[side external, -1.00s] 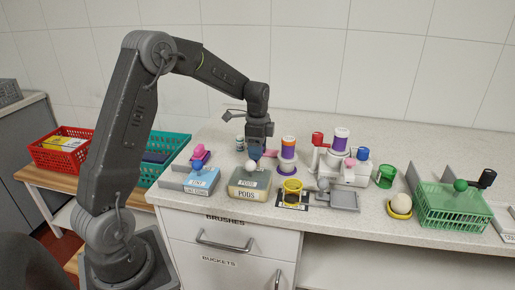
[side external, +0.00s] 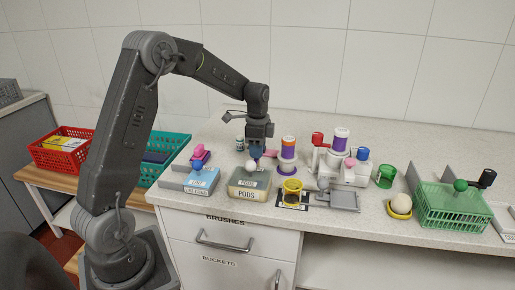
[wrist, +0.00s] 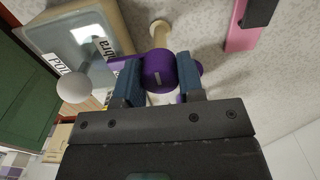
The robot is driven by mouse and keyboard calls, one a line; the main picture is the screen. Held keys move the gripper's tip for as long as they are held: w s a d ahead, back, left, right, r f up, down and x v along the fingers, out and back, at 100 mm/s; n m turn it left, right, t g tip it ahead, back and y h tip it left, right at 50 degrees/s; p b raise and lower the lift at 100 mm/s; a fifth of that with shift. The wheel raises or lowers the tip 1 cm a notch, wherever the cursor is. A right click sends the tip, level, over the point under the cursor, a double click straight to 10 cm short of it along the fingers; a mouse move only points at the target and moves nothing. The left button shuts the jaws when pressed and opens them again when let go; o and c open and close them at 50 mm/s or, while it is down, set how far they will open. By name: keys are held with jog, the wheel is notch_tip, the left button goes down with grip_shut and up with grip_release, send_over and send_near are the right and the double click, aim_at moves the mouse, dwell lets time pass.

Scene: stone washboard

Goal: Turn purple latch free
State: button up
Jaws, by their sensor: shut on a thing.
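The purple latch (wrist: 158,72) shows in the wrist view as a rounded purple knob with a purple arm reaching left toward the box. My gripper (wrist: 160,84) has its blue fingers on both sides of the knob and is shut on it. In the side view my gripper (side external: 257,152) is low over the back of the PODS box (side external: 247,191); the latch is hidden there. The box has a tan body, a grey-green lid and a white ball knob (side external: 250,165). The knob also shows left of the fingers in the wrist view (wrist: 74,88).
A blue box (side external: 200,184) stands left of the PODS box. A pink bar (wrist: 246,28) lies behind. A green basket (side external: 452,210) stands far right.

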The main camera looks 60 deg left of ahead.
jog(key=shift+n, duration=0.3)
jog(key=n, duration=0.3)
jog(key=shift+n, duration=0.3)
jog(key=n, duration=0.4)
jog(key=shift+n, duration=0.3)
jog(key=n, duration=0.4)
jog(key=shift+n, duration=2.5)
jog(key=o, duration=0.9)
